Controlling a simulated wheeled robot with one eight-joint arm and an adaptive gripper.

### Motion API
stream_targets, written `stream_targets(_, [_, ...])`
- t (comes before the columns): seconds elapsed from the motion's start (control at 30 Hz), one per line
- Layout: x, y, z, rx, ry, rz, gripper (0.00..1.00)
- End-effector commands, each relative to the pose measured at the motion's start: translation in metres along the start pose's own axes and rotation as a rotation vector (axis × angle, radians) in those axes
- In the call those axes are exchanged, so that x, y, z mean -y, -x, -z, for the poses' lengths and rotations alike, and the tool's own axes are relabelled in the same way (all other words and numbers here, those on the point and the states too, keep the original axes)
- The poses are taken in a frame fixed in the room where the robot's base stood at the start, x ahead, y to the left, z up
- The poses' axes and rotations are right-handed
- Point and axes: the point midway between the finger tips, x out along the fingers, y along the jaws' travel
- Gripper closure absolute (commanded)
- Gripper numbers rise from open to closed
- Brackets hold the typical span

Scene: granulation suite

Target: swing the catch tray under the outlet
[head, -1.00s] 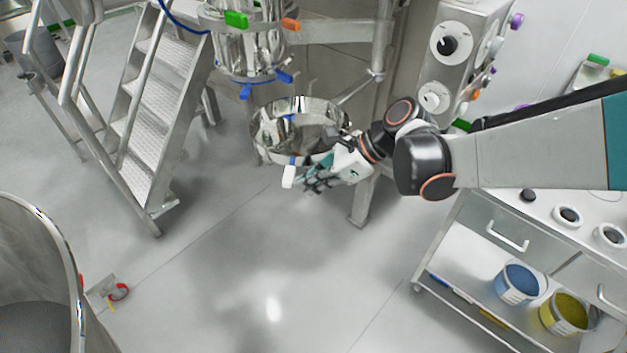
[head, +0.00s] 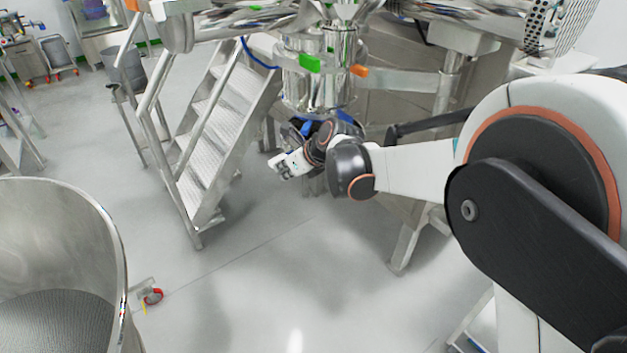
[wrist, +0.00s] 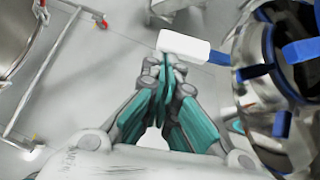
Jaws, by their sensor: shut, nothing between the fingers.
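The outlet (head: 318,75) is a shiny steel cylinder with green and orange clips, hanging at the upper middle of the head view. My gripper (head: 284,167) is low in front of it, and my wrist hides most of the space below. The catch tray is almost wholly hidden there. In the wrist view my gripper (wrist: 165,66) is shut and empty, its fingertips close beside the white handle (wrist: 185,46) with its blue collar; I cannot tell whether they touch. Round steel with blue latches (wrist: 300,50) fills the right side; tray and outlet overlap there.
Steel steps (head: 215,125) stand left of the outlet. A large steel bowl (head: 118,250) is at the lower left, with a red castor (head: 152,296) near it. A support leg (head: 405,245) stands right of my gripper. The floor in front is clear.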

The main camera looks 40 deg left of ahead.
Motion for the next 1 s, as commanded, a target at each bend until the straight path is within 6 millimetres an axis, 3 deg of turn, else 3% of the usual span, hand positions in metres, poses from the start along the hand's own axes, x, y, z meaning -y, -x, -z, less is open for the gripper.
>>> stream_targets(0.2, [0.021,-0.035,-0.035,0.000,0.000,-0.002,1.00])
stream_targets(0.43, [0.039,-0.059,-0.060,0.000,0.001,-0.002,1.00])
stream_targets(0.7, [0.051,-0.074,-0.074,-0.001,0.001,-0.002,1.00])
stream_targets(1.0, [0.054,-0.077,-0.076,-0.001,0.001,-0.002,1.00])
